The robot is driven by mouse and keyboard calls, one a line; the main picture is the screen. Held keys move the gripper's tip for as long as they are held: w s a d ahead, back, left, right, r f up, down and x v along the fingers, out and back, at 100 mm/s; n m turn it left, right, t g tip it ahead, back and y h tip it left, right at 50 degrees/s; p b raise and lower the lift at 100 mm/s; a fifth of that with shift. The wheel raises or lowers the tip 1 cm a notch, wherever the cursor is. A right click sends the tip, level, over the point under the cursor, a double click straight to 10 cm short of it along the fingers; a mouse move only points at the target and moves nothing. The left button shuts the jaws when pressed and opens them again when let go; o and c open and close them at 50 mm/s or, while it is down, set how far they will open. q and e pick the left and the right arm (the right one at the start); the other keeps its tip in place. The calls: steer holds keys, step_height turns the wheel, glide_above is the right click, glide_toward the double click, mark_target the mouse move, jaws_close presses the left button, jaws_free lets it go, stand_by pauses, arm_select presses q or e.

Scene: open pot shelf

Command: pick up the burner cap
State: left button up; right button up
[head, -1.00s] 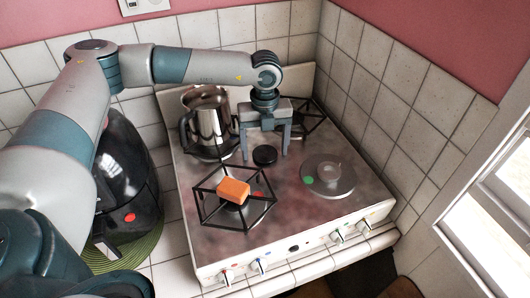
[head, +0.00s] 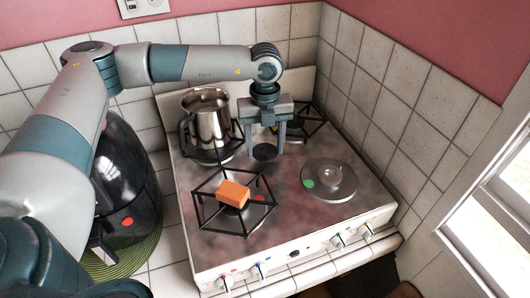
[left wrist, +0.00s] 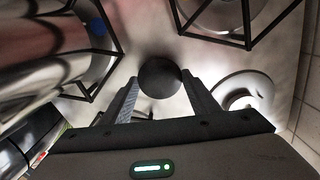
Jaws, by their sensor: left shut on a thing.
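The burner cap (head: 265,152) is a small black disc near the middle of the stove top, between the burners. My left gripper (head: 266,155) points down over it, with a finger on each side, and is shut on it. In the left wrist view the cap (left wrist: 159,77) shows as a dark round disc between the two fingertips. I cannot tell whether it is clear of the stove surface. My right gripper is not in view.
A steel pot (head: 209,122) stands on the back left burner, close left of my gripper. An orange block (head: 233,194) lies on the front left grate (head: 207,212). A round grey plate (head: 330,180) lies at the right. Another grate (head: 312,123) is behind. Tiled walls bound the back and right.

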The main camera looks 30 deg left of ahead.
arm_select(q)
steer(key=shift+d+r+b, duration=0.25)
steer(key=shift+r+b, duration=0.15)
steer(key=shift+r, duration=0.15)
steer(key=shift+d+r+b, duration=0.25)
steer(key=shift+r+b, duration=0.1)
steer(key=shift+r, duration=0.2)
steer(key=s+d+r+b, duration=0.1)
steer(key=d+r+b, duration=0.3)
steer(key=d, duration=0.6)
steer(key=shift+s+d+r, duration=0.2)
steer(key=shift+d+r, duration=0.1)
steer(key=shift+r, duration=1.1)
